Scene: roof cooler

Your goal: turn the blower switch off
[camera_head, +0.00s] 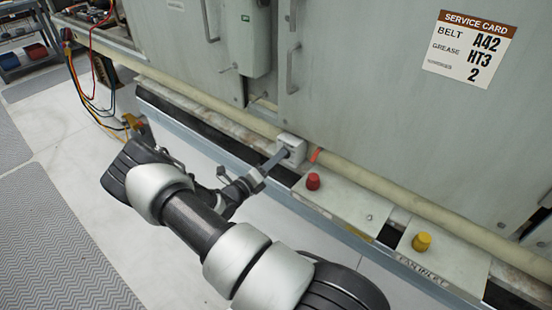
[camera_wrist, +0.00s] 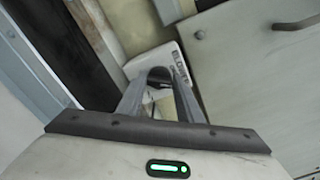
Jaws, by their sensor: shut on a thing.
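The blower switch is a small pale box (camera_head: 294,146) low on the cooler's side, beside the long cream pipe. In the wrist view the box (camera_wrist: 138,67) carries printed lettering that seems to read BLOWER. My gripper (camera_head: 279,158) reaches it from the lower left, with its fingertips at the box's front. In the wrist view my gripper (camera_wrist: 160,80) has its two fingers closed in on a small dark part (camera_wrist: 158,77), seemingly the switch handle. The fingers hide much of this handle, so I cannot read its position.
A red knob (camera_head: 313,181) and a yellow knob (camera_head: 421,242) stand on plates along the ledge to the right. The cream pipe (camera_head: 380,184) runs along the cooler's foot. Cables (camera_head: 84,85) hang at the left. The floor on the left is open.

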